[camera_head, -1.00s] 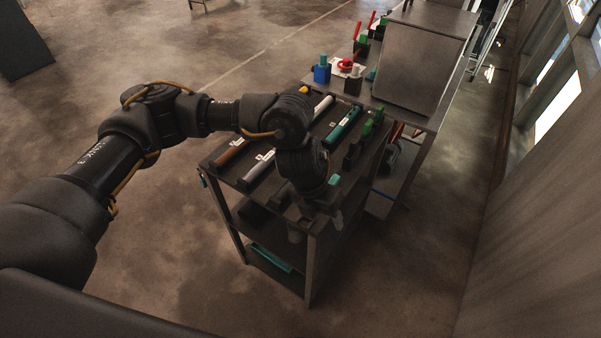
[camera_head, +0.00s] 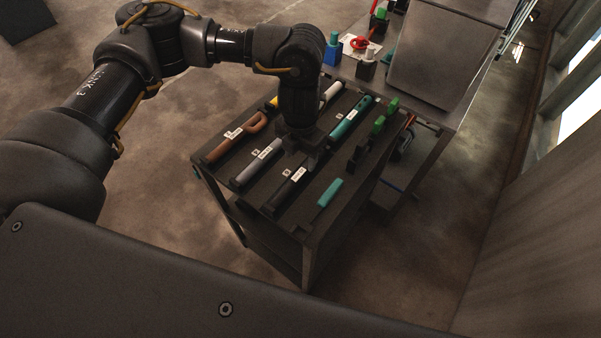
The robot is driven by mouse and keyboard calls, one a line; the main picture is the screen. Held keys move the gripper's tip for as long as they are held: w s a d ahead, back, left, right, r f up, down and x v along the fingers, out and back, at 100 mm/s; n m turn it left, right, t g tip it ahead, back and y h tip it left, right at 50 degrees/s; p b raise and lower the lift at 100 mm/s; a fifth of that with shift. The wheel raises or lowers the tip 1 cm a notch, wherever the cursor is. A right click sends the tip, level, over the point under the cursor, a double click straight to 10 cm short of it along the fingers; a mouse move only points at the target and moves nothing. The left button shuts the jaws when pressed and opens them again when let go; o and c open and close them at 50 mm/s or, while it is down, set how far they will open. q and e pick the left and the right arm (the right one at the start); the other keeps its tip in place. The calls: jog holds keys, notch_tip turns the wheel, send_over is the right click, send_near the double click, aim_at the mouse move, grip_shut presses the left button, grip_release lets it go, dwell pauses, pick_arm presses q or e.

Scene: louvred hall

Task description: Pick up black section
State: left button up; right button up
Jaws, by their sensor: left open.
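The black section (camera_head: 283,192) is a dark bar with a white label near its upper end. It lies slantwise on the top of the dark cart (camera_head: 258,208), between a grey-white section (camera_head: 246,174) and a short teal piece (camera_head: 331,192). My left gripper (camera_head: 306,158) points down over the cart top, at the far upper end of the black section. It is open. Its fingers are dark against the dark cart, so I cannot tell whether they touch anything. My right gripper is not in view.
A brown section (camera_head: 228,145) lies at the cart's left. A teal section (camera_head: 350,120) and green-topped pieces (camera_head: 379,124) lie to the right. A metal table with a grey box (camera_head: 440,55) adjoins behind. Open floor lies left; a wall stands right.

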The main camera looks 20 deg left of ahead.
aim_at(299, 174)
pick_arm(q)
notch_tip(299, 174, down, 3)
jog(key=shift+a+r, duration=0.1)
jog(key=shift+r, duration=0.1)
jog(key=shift+w+f, duration=0.15)
jog(key=shift+f, duration=0.4)
jog(key=shift+f+p, duration=0.2)
jog(key=shift+p, duration=0.15)
jog(key=shift+a+f+p, duration=0.15)
jog(key=shift+f+p, duration=0.45)
jog(key=shift+f, duration=1.75)
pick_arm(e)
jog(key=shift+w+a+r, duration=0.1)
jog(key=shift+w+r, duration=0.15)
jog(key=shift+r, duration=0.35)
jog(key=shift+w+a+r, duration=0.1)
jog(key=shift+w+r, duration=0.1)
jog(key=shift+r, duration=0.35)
pick_arm(q)
jog(key=shift+c, duration=0.3)
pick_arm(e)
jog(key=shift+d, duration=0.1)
pick_arm(q)
grip_shut()
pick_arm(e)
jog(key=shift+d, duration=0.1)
pick_arm(q)
jog(key=shift+r, duration=0.1)
